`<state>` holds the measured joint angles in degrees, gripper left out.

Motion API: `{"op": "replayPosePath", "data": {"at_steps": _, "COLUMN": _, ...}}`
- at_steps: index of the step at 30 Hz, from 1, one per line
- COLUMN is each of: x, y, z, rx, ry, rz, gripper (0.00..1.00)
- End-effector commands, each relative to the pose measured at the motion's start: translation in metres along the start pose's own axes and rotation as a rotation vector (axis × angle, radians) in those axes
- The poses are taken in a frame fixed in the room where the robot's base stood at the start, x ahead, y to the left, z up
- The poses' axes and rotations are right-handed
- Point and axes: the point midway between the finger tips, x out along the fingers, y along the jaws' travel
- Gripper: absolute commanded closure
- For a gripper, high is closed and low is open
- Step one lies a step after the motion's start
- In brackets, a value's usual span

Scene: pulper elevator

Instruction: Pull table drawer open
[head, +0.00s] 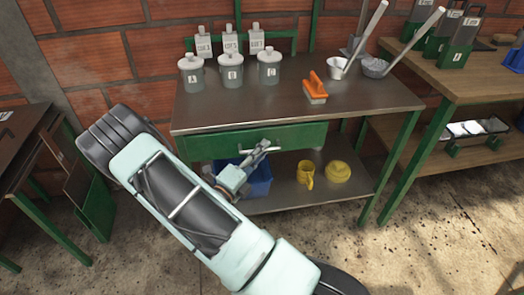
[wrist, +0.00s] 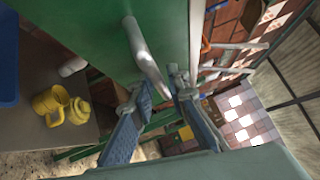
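The metal table (head: 345,100) has a green drawer (head: 300,136) under its top, which looks closed. In the wrist view the green drawer front (wrist: 85,35) fills the upper left. A grey metal bar handle (wrist: 143,52) stands out from it. My gripper (head: 262,150) is at the drawer front, covering the handle in the head view. In the wrist view my gripper (wrist: 164,88) is open, its fingers apart, and the handle's lower end shows between the fingertips. I cannot tell whether either finger touches the handle.
On the lower shelf are a blue bin (head: 258,182), a yellow mug (head: 306,175) and a yellow rounded item (head: 338,172). A wooden table (head: 480,78) is at right. Floor in front is clear.

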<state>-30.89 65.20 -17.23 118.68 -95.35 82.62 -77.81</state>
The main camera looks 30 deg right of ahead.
Motion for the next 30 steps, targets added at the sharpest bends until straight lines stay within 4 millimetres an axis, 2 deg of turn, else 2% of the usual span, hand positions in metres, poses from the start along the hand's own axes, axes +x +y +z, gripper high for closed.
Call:
{"op": "replayPosePath", "data": {"at_steps": 7, "x": 0.0006, "y": -0.0002, "z": 0.0001, "rx": 0.0, "ry": 0.0, "rz": 0.0, "gripper": 0.86}}
{"op": "replayPosePath", "data": {"at_steps": 11, "x": 0.0004, "y": -0.0003, "z": 0.0001, "rx": 0.001, "ry": 0.0, "rz": 0.0, "gripper": 1.0}}
{"op": "replayPosePath", "data": {"at_steps": 24, "x": -0.0004, "y": -0.0005, "z": -0.0003, "rx": 0.001, "ry": 0.0, "rz": 0.0, "gripper": 1.0}}
{"op": "replayPosePath", "data": {"at_steps": 30, "x": -0.0091, "y": -0.0043, "z": -0.0085, "rx": -0.002, "ry": -0.001, "rz": 0.0, "gripper": 1.0}}
